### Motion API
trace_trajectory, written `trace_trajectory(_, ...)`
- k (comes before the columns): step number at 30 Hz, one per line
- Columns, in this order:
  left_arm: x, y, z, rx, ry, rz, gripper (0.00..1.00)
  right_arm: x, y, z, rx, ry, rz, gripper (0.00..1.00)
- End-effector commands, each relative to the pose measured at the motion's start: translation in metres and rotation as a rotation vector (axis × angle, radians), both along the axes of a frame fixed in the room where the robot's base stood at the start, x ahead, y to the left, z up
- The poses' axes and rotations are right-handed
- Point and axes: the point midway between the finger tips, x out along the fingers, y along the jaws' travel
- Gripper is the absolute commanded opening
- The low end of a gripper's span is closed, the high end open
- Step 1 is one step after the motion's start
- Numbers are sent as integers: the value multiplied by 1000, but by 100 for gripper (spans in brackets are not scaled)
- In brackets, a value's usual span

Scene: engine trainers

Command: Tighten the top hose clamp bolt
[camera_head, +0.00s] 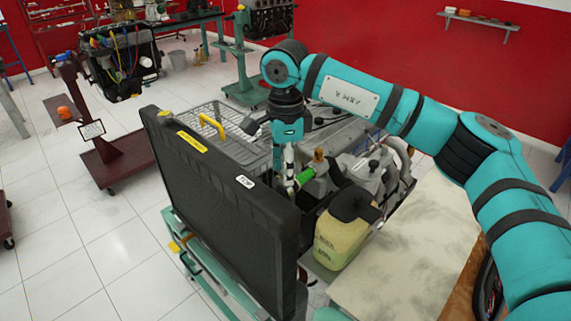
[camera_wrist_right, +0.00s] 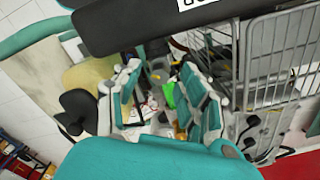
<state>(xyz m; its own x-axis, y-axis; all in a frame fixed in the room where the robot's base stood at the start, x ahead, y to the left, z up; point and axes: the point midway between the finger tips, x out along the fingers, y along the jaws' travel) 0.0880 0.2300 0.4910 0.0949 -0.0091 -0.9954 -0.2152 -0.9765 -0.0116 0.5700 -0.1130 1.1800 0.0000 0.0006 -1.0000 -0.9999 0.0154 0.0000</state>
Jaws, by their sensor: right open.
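My right gripper (camera_head: 289,190) points down over the engine trainer (camera_head: 362,170), just behind the large black panel. In the right wrist view its two teal-and-grey fingers (camera_wrist_right: 163,72) stand apart with a gap between them. A small bright green cylindrical part (camera_head: 305,177) is close beside the fingers in the head view. In the right wrist view the green part (camera_wrist_right: 170,95) shows between the fingers; I cannot tell if it touches them. The top hose clamp and its bolt are too small or hidden to make out. My left gripper is not in view.
The black panel (camera_head: 215,190) stands upright in front of the gripper. A wire basket (camera_head: 225,125) lies behind it. A yellowish tank (camera_head: 340,238) with a black top and a pale tabletop (camera_head: 415,250) are to the right. Other engine stands are at the back.

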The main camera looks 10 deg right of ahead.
Motion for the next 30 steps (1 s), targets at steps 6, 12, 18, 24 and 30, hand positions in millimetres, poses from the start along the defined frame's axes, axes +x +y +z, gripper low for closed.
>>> trace_trajectory(6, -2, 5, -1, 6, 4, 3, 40, 0, 0, 0, 0, 0, 0, 28)
trace_trajectory(12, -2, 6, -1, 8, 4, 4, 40, 0, 0, 0, 0, 0, 0, 2)
trace_trajectory(18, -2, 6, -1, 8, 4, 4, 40, 0, 0, 0, 0, 0, -1, 0)
trace_trajectory(24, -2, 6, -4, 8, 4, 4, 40, 0, 0, -1, 0, 0, -29, 0)
trace_trajectory(30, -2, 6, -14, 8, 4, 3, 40, 1, 0, -2, 1, -1, -125, 0)
